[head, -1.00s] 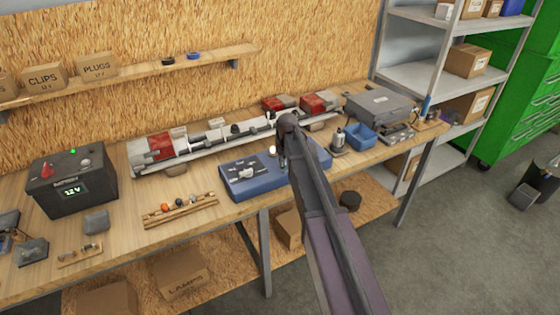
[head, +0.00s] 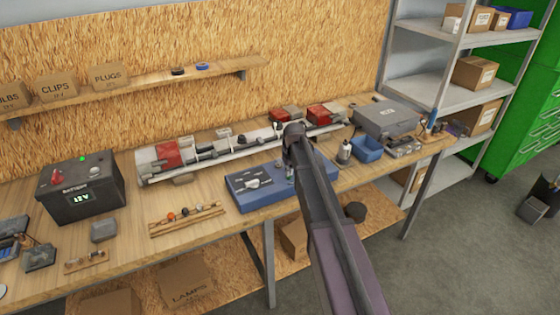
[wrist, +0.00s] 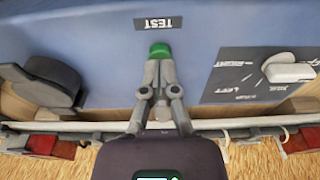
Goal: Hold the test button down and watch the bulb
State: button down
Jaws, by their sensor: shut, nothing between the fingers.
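The blue test box (head: 250,196) stands at the front of the bench and carries a white lever (head: 252,182). In the wrist view, a green button (wrist: 160,50) sits on the blue face (wrist: 100,40) beside an upside-down TEST label (wrist: 158,23). My gripper (wrist: 160,66) is shut and empty, with its fingertips right at the button's near edge. I cannot tell whether they press it. In the head view my arm hides most of the gripper. Several small bulbs (head: 185,213) lie in a wooden rack; I see none clearly lit.
A battery (head: 82,190) reading 12V stands at the left. The light bar with red lamps (head: 168,153) runs behind the test box. A blue bin (head: 367,149) and a grey case (head: 385,117) are to the right.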

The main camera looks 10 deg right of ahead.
jog(key=shift+r+p, duration=2.8)
jog(key=shift+r, duration=0.2)
jog(key=shift+s, duration=0.1)
jog(key=s+f+m+g+b, duration=0.1)
jog(key=s+f+m+b, duration=0.1)
jog(key=s, duration=2.6)
jog(key=shift+s+m+g+h, duration=0.3)
jog(key=shift+s+m+g, duration=0.1)
jog(key=shift+m, duration=0.4)
